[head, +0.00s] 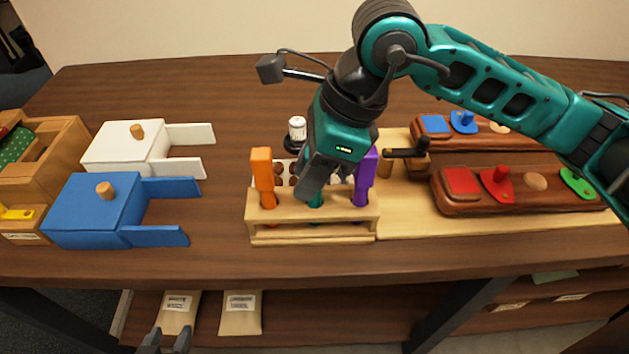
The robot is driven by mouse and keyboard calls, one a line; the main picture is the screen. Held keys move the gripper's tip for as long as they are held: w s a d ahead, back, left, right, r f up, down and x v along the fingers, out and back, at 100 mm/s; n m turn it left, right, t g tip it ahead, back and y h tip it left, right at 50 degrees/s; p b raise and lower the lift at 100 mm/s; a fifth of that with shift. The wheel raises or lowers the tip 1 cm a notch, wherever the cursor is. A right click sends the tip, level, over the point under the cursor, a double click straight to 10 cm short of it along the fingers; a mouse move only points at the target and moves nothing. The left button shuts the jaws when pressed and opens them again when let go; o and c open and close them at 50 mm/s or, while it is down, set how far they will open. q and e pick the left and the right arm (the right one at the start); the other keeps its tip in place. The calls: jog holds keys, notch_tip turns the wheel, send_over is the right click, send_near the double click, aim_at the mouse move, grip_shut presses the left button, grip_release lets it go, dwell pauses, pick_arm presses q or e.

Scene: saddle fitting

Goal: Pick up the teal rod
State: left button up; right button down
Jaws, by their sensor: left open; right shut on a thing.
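The teal rod (316,201) stands in the wooden rack (313,240), between an orange-handled tool (262,175) and a purple-handled tool (364,180). My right gripper (314,186) points down over the rack and is shut on the teal rod; its fingers hide the rod's upper part. The rod's lower part still shows within the rack. My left gripper (167,341) is at the bottom edge of the view, below the table's front edge, open and empty.
Blue (92,212) and white (124,150) boxes with side arms stand left of the rack. Wooden boards with red (462,182) and blue (434,124) pieces lie to the right. A white-capped bottle (297,130) stands behind the rack. Bare tabletop lies between the boxes and rack.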

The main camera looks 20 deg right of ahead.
jog(key=shift+r, duration=0.1)
notch_tip(320, 180, up, 20)
jog(key=p, duration=0.1)
jog(key=shift+p, duration=0.35)
